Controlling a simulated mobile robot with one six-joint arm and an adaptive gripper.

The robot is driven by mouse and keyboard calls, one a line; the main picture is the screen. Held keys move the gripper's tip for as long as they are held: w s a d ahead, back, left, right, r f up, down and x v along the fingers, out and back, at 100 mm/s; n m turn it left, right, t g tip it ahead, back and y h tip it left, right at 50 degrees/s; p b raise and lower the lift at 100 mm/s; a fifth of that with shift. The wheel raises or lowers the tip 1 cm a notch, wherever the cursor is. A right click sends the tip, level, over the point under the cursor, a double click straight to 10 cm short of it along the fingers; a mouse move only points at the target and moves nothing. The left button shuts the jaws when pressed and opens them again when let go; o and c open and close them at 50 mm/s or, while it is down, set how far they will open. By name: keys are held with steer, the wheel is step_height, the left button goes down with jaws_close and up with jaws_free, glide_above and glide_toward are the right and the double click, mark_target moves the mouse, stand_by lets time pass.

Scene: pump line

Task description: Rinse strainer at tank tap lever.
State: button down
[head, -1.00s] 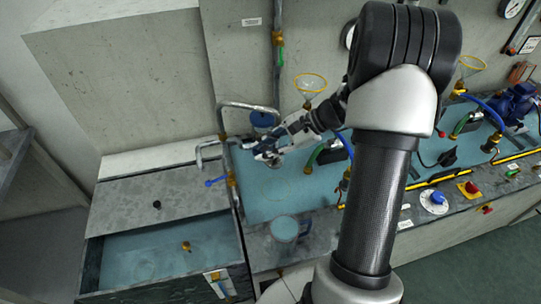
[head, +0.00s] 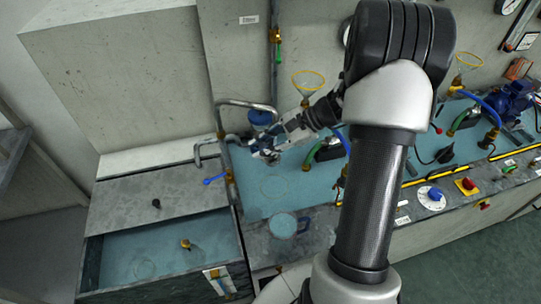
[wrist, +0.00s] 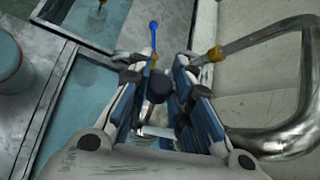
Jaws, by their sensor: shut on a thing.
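My gripper (head: 263,148) is low over the blue-green tray at the left end of the bench. In the wrist view my gripper (wrist: 163,75) is closed on a small piece with a round black knob (wrist: 158,87). I take this as the strainer; most of it is hidden by the fingers. The blue tap lever (head: 213,181) sits on a brass valve beside the tank, left of the gripper. The lever (wrist: 152,35) lies beyond the fingertips in the wrist view. The open tank (head: 115,262) holds pale blue water and stands at the lower left.
A bent metal pipe (head: 245,104) stands close beside the gripper and fills the right of the wrist view (wrist: 285,135). A grey lid (head: 120,190) with a black knob covers the tank's back. Hoses and valves crowd the right.

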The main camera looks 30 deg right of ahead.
steer(key=shift+s+d, duration=0.1)
steer(key=shift+s+d, duration=0.25)
steer(key=shift+s, duration=0.15)
steer(key=s+a, duration=0.4)
steer(key=a, duration=0.2)
steer(key=shift+s+a+b, duration=0.25)
steer(key=shift+s+b, duration=0.1)
steer(key=shift+b, duration=0.1)
stand_by(0.4)
stand_by(1.1)
